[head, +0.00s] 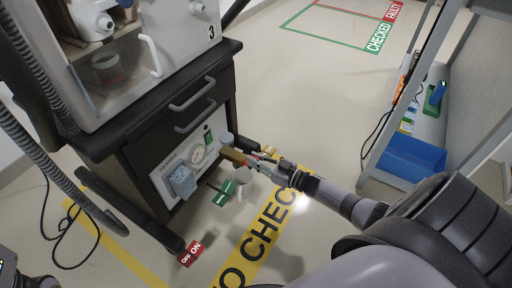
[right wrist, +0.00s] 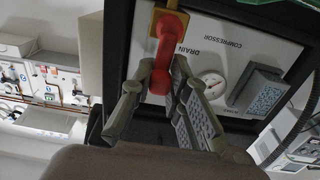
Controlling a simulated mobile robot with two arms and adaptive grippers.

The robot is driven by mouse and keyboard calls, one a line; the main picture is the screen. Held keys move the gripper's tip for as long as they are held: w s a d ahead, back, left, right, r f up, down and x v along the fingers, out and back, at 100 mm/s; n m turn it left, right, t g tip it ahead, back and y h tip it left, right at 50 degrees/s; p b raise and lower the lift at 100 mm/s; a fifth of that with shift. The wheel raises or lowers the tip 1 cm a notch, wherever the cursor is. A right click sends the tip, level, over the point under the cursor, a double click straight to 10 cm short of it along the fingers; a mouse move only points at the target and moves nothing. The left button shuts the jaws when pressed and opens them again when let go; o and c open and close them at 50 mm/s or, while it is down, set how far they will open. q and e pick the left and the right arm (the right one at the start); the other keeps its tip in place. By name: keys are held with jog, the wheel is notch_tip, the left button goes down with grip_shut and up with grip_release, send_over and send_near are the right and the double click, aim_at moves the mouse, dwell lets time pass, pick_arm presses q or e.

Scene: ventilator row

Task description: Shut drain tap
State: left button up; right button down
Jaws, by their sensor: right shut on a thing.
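The drain tap has a brass body (head: 235,156) that sticks out of the white panel low on the front of the ventilator cart. In the right wrist view its red lever (right wrist: 167,45) runs down the picture from the brass part (right wrist: 174,8), beside the word DRAIN. My right gripper (head: 262,161) reaches the tap from the right. In the right wrist view the gripper (right wrist: 162,74) has its fingers shut around the lower end of the red lever. In the head view the fingers partly hide the lever. My left gripper is not in view.
The panel also carries a pressure gauge (head: 198,154) and a grey-blue box (head: 182,180). A shelf with a blue bin (head: 412,156) stands right. Floor between is mostly clear.

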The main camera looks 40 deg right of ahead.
jog(key=c, duration=1.5)
grip_release()
jog(key=v, duration=1.2)
